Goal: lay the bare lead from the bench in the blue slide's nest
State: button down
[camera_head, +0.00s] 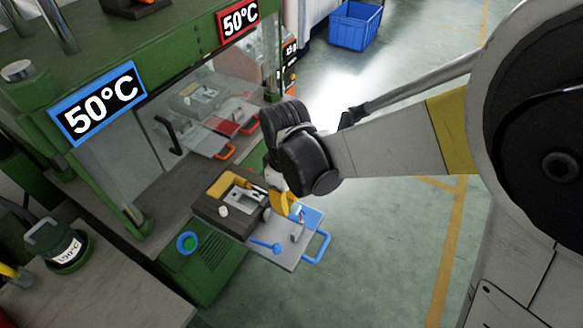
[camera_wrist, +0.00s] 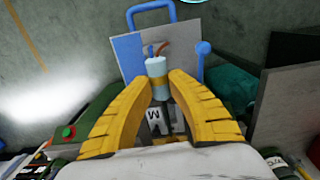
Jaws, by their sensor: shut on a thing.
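My gripper (camera_wrist: 157,88) has its yellow fingers closed around a pale cylindrical piece, which I take to be the lead (camera_wrist: 156,68). A blue and a brown wire stick out of its far end. In the head view my gripper (camera_head: 284,203) hangs beside the dark tool block, over the inner edge of the blue slide (camera_head: 312,216). The slide is pulled out, with a blue loop handle at its outer end; it also shows in the wrist view (camera_wrist: 129,48), beyond the fingertips. The nest cannot be made out clearly. Whether the lead touches the slide cannot be told.
The dark tool block (camera_head: 208,208) stands at the slide's inner end. A blue-knobbed lever (camera_head: 265,245) lies over the grey plate. A red-handled slide (camera_head: 232,124) is behind the clear panel. A blue crate (camera_head: 355,25) stands far off; the floor right of the slide is clear.

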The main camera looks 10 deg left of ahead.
jog(key=shift+f+b, duration=3.25)
jog(key=shift+f, duration=0.8)
jog(key=c, duration=1.3)
grip_release()
notch_tip(320, 180, up, 12)
jog(key=shift+r, duration=0.1)
jog(key=shift+d, duration=0.1)
jog(key=s+d+r+m+t, duration=0.1)
jog(key=d+m, duration=0.3)
jog(key=d, duration=0.4)
jog(key=s+d+r+m+t, duration=0.1)
jog(key=s+d+m+t, duration=0.1)
jog(key=d+m, duration=0.3)
jog(key=s+d+r+m+t, duration=0.2)
jog(key=d+m+t, duration=0.2)
jog(key=d, duration=0.8)
jog(key=shift+s+d+m, duration=0.2)
jog(key=shift+m, duration=0.1)
